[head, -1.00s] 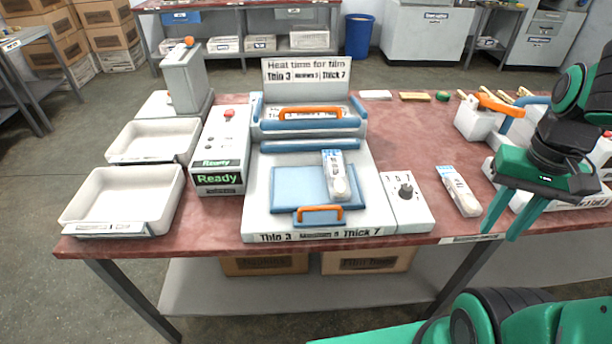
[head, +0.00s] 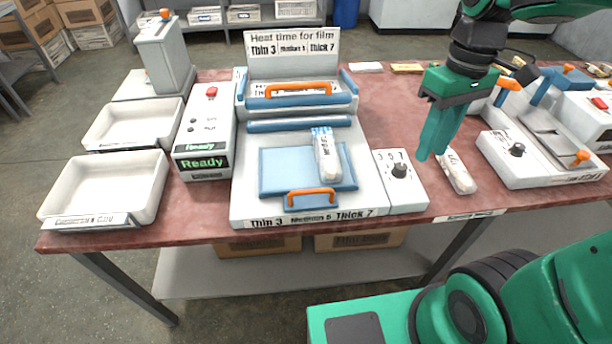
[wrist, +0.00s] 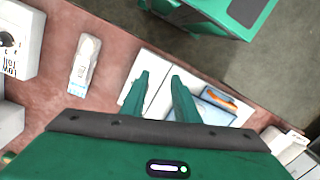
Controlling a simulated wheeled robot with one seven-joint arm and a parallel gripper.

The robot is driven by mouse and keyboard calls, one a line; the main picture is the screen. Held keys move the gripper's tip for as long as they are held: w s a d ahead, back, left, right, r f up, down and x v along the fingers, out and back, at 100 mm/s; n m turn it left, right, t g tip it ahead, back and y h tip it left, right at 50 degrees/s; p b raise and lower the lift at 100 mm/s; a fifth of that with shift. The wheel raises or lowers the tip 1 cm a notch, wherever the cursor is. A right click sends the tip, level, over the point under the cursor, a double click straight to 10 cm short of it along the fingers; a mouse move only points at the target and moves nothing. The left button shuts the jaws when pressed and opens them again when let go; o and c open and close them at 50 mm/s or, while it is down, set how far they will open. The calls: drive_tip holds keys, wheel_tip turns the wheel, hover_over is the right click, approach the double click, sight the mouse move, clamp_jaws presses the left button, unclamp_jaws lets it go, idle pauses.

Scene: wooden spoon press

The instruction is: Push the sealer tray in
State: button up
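The sealer tray is a flat blue plate (head: 285,175) with an orange handle (head: 311,195) at its front edge, lying on the front of the white sealer (head: 245,205). Its orange handle also shows in the wrist view (wrist: 221,98). A white packet (head: 328,158) lies on the tray's right part. The sealer's blue upper bar with an orange handle (head: 300,89) is behind it. My gripper (head: 428,155) hangs to the right of the tray, above the table near the knob box. In the wrist view its two fingers (wrist: 161,76) stand apart with nothing between them.
A knob box (head: 399,195) adjoins the sealer's right side. A loose packet (head: 460,178) lies right of it, then a second device (head: 510,170). On the left are a "Ready" box (head: 205,140) and two white bins (head: 105,185).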

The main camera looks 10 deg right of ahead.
drive_tip(key=w+a+r+n+g, duration=0.1)
drive_tip(key=w+a+n, duration=0.1)
drive_tip(key=a+n, duration=0.75)
drive_tip(key=w+a+n, duration=0.2)
drive_tip(key=a+n, duration=0.3)
drive_tip(key=a, duration=0.9)
drive_tip(key=shift+m+h, duration=0.25)
drive_tip(key=shift+h, duration=0.05)
drive_tip(key=f, duration=0.3)
drive_tip(key=s+f, duration=0.1)
drive_tip(key=f, duration=0.2)
drive_tip(key=s+f, duration=0.1)
drive_tip(key=f, duration=0.3)
drive_tip(key=shift+a, duration=0.1)
